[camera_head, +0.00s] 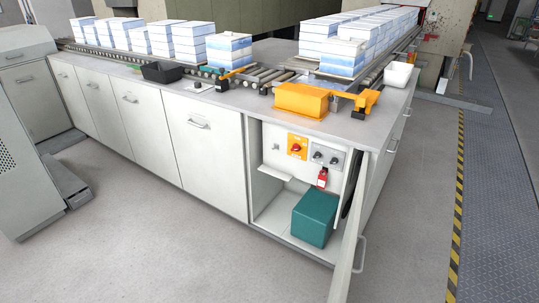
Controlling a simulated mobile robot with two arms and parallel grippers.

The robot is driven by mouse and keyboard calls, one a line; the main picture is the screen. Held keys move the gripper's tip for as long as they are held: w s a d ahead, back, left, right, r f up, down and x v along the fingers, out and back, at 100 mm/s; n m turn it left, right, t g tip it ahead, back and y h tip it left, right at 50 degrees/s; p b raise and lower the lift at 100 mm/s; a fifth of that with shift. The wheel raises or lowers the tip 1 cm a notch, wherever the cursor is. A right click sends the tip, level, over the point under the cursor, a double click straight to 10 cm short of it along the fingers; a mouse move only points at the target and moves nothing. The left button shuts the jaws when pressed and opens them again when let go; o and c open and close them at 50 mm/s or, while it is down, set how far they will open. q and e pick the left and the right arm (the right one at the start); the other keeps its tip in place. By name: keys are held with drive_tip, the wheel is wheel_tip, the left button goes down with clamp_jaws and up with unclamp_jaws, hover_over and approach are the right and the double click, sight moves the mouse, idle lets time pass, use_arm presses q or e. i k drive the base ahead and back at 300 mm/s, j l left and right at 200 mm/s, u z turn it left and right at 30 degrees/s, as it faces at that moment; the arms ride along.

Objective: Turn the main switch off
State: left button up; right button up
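The main switch (297,147) is a red knob on a yellow plate, mounted on the back panel inside an open cabinet compartment. Its exact handle angle is too small to tell. Beside it on the right is a grey box (327,157) with dark knobs. A small red padlock-like item (322,179) hangs below that box. The cabinet door (349,240) stands open at the right of the compartment, seen nearly edge-on, with a handle on its right side. Neither of my grippers is in view.
A teal box (315,217) stands on the compartment floor. The worktop above holds an orange block (300,100), a black tray (163,72), a white container (397,75) and roller conveyors with stacked blocks (343,57). The floor (180,240) in front is clear.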

sight(295, 147)
drive_tip(key=i+j, duration=0.15)
drive_tip(key=j, duration=0.25)
drive_tip(key=i+j, duration=0.15)
drive_tip(key=j, duration=0.25)
drive_tip(key=i+j, duration=0.15)
drive_tip(key=j, duration=0.25)
drive_tip(key=i+j, duration=0.1)
drive_tip(key=j, duration=0.3)
